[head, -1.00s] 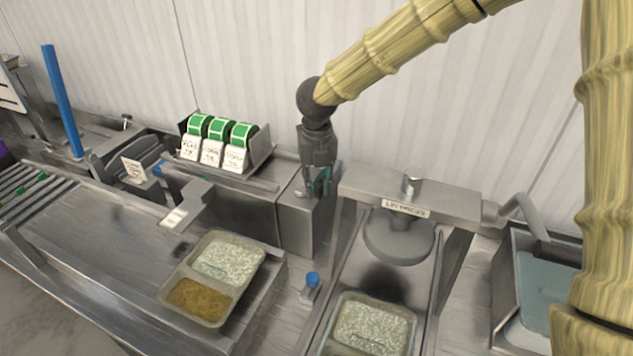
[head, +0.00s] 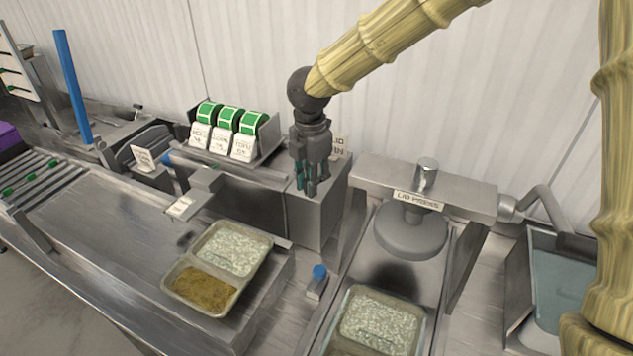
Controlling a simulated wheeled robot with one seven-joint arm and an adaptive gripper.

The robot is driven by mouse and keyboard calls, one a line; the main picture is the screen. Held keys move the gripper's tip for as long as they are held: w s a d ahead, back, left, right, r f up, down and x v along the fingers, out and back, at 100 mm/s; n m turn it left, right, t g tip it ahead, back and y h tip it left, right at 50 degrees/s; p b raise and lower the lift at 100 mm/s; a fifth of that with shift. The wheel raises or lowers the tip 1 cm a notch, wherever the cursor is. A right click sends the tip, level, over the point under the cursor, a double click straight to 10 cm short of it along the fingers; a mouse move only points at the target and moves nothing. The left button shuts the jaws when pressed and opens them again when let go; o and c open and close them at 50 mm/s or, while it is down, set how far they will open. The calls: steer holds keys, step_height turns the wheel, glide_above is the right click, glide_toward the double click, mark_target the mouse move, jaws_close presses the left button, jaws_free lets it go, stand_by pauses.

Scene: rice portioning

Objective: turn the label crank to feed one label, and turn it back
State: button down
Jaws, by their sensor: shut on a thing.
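My gripper (head: 309,188) points down at the grey metal box (head: 318,217) right of the label rolls. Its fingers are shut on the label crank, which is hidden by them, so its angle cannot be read. Three green label rolls (head: 229,119) stand in a holder behind white printed cards, left of my gripper. A metal arm with a pale label-like plate (head: 182,207) at its end reaches out over the bench, behind a tray (head: 168,284) with white rice and a yellow-brown food in separate compartments.
A lid press (head: 410,235) stands to the right, with a second rice tray (head: 345,340) in front of it. A small blue-knobbed lever (head: 319,272) is between the trays. A blue post (head: 72,88) and a roller conveyor (head: 35,182) are at left.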

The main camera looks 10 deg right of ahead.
steer(key=a+m, duration=0.1)
steer(key=m, duration=0.1)
steer(key=a+m+b, duration=0.1)
steer(key=m, duration=0.2)
steer(key=shift+w+a+f, duration=0.1)
steer(key=shift+f, duration=0.1)
steer(key=shift+r, duration=0.1)
stand_by(0.4)
steer(key=c, duration=1.4)
jaws_free()
steer(key=shift+w, duration=0.1)
steer(key=shift+o, duration=0.7)
steer(key=shift+w+a, duration=0.1)
steer(key=shift+w, duration=0.05)
steer(key=shift+r, duration=0.1)
step_height(320, 180, up, 12)
steer(key=shift+w+d, duration=0.15)
steer(key=shift+d, duration=0.25)
